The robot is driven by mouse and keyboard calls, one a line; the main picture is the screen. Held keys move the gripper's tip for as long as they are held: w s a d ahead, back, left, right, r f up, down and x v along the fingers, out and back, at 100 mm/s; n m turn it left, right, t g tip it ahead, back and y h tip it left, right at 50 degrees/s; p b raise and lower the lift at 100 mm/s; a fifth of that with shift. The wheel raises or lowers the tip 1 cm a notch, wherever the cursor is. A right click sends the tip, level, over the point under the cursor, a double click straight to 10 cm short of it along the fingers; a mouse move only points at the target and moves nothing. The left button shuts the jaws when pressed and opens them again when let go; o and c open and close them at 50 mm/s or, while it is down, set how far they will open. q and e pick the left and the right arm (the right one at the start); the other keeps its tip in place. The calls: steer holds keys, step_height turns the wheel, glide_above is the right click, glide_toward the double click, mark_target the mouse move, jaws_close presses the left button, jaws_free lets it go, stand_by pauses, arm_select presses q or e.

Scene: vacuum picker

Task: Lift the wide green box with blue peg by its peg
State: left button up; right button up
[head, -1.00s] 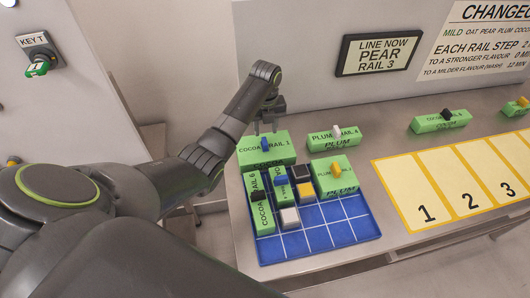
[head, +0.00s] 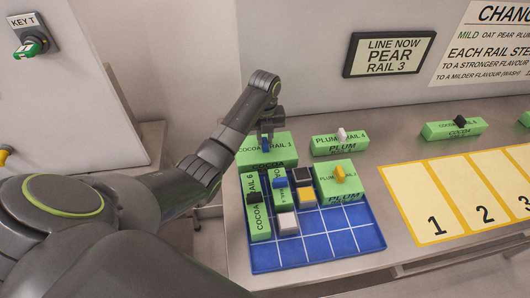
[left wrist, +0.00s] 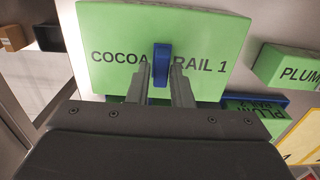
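The wide green box with the blue peg (head: 268,153), labelled COCOA RAIL 1, stands at the back left of the table, just behind the blue gridded tray (head: 345,238). It also shows in the left wrist view (left wrist: 110,28). Its blue peg (left wrist: 161,62) rises from the middle of its top. My left gripper (left wrist: 161,88) is over the box with one finger on each side of the peg. Small gaps seem to show between the fingers and the peg, so it looks open around it. My right gripper is not in view.
The tray holds a green COCOA RAIL 6 box (head: 258,220), a box with a yellow peg (head: 341,187) and several small blocks. A white-pegged PLUM box (head: 338,146) stands to the right. Numbered yellow panels (head: 432,240) lie farther right.

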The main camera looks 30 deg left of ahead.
arm_select(q)
steer(key=shift+w, duration=0.1)
jaws_close()
